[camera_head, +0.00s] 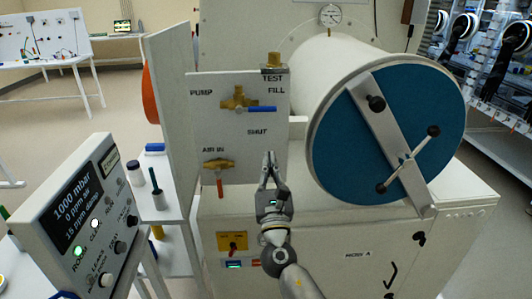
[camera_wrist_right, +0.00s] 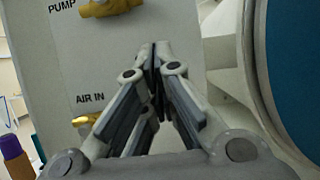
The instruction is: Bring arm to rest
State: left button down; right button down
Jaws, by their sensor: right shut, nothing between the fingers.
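My right gripper (camera_head: 269,160) is shut and empty. It points up in front of the valve panel (camera_head: 205,128), below the word SHUT. In the right wrist view its fingertips (camera_wrist_right: 156,52) meet, with nothing between them. The panel carries a brass valve with a blue handle (camera_head: 262,109), lying level toward FILL. Below it is the AIR IN valve (camera_head: 218,165), whose red handle hangs down. My left gripper is not in view.
A large cylinder with a blue round door (camera_head: 340,150) and a grey crossbar stands right of my gripper. A control box (camera_head: 85,215) reading 1000 mbar is at the left. A white side table (camera_head: 178,208) holds bottles. Open floor (camera_head: 110,95) lies at the back left.

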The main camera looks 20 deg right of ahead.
jog(key=shift+s+a+f, duration=0.45)
jog(key=shift+s+a, duration=0.05)
jog(key=shift+s, duration=0.15)
jog(key=shift+d, duration=0.1)
